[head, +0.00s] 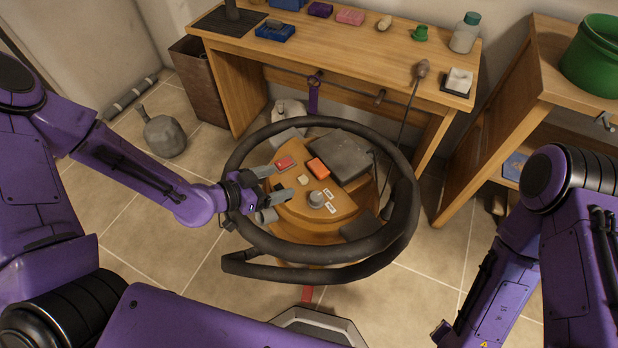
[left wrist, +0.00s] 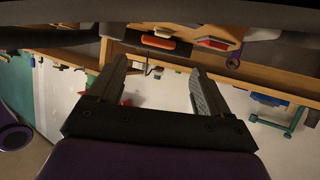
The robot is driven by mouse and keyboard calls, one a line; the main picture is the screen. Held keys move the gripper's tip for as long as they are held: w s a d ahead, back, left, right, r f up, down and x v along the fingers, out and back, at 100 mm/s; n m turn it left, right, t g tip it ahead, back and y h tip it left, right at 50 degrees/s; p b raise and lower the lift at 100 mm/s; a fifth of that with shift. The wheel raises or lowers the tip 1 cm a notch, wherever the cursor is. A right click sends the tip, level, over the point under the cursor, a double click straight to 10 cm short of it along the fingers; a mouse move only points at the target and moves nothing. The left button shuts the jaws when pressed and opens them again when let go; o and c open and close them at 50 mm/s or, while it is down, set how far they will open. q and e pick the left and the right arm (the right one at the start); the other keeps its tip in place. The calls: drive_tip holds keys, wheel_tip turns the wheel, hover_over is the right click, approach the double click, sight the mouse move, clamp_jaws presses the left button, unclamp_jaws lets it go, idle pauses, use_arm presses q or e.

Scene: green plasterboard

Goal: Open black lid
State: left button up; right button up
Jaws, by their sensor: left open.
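A dark grey, flat, square-edged panel (head: 342,153) lies at the back right of a small round wooden table (head: 330,205). It is the likeliest black lid, and it looks lowered. My left gripper (head: 281,182) is open and empty over the left part of this table, to the left of the panel and apart from it. In the left wrist view its two fingers (left wrist: 160,78) are spread with nothing between them. I cannot clearly make out the panel in that view. My right arm shows at the lower right, but its fingers are out of sight.
A thick black ring (head: 405,190) surrounds the round table. On the table are an orange block (head: 318,167), a red block (head: 285,162) and a grey knob (head: 316,198). A wooden workbench (head: 350,50) stands behind, and a shelf with a green pot (head: 592,60) at right.

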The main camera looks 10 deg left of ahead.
sight(314, 169)
use_arm(q)
drive_tip(key=shift+w+d+r+m+h, duration=0.15)
drive_tip(key=shift+w+m+h, duration=0.15)
drive_tip(key=shift+w+m, duration=0.1)
drive_tip(key=b+x, duration=0.1)
drive_tip(key=x, duration=0.9)
